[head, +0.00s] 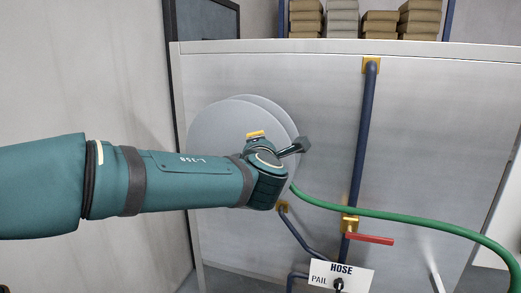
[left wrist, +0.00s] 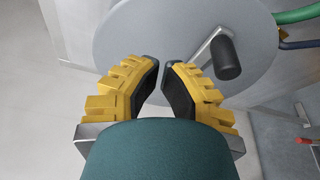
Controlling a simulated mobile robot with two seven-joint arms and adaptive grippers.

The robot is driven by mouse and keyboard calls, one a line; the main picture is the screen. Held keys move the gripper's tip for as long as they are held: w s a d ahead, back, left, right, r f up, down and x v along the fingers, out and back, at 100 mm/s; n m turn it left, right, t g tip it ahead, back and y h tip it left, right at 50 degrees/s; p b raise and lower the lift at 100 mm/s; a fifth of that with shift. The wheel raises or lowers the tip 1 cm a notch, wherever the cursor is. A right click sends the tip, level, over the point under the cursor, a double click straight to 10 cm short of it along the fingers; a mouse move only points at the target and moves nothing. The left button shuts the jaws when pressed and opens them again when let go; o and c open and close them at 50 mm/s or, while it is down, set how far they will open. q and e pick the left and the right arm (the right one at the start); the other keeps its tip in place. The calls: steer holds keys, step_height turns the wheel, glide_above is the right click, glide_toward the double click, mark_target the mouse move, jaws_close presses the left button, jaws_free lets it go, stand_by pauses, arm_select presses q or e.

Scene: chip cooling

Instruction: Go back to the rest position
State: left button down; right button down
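My left arm reaches in from the left in the head view. Its gripper is mostly hidden there behind my wrist, with only a bit of yellow finger (head: 255,134) showing. In the left wrist view my left gripper (left wrist: 160,64) has a narrow gap between its black pads, with nothing in it. The grey reel disc (head: 213,133) lies beyond the gripper and also fills the top of the left wrist view (left wrist: 130,30). The reel's dark crank handle (left wrist: 227,58) is to the right of the fingers, apart from them. My right gripper is not in view.
A green hose (head: 400,217) runs right from the reel. A blue pipe (head: 365,140) with a red valve lever (head: 370,239) stands right of it on the grey panel (head: 450,130). A HOSE/PAIL sign (head: 350,282) is below. Stacked boxes (head: 380,20) are behind.

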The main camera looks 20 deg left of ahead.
arm_select(q)
steer(key=s+d+f+b, duration=0.1)
steer(key=s+d+f, duration=0.15)
steer(key=s, duration=0.55)
steer(key=s+d+f+n+g+h+b, duration=0.1)
steer(key=d+f+n+g+h+b, duration=0.3)
steer(key=f, duration=1.2)
steer(key=s+d+f+n+g+h, duration=0.1)
steer(key=f+n+g, duration=0.55)
steer(key=f, duration=0.85)
steer(key=s+d+f+m+g+h+b, duration=0.1)
steer(key=s+f+m, duration=0.3)
steer(key=f+m, duration=0.7)
steer(key=s+d+f+m+g+h+b, duration=0.1)
steer(key=s+d+f+m+h+b, duration=0.1)
steer(key=f+m, duration=0.9)
steer(key=s+d+f+m+g+h+b, duration=0.1)
steer(key=s+f+m+h+b, duration=0.1)
steer(key=s+f+m, duration=0.4)
step_height(320, 180, down, 6)
steer(key=m+b, duration=0.1)
steer(key=m, duration=0.4)
steer(key=shift+s+d+r+m, duration=0.2)
steer(key=shift+s+d+m, duration=0.05)
steer(key=shift+d+m, duration=0.1)
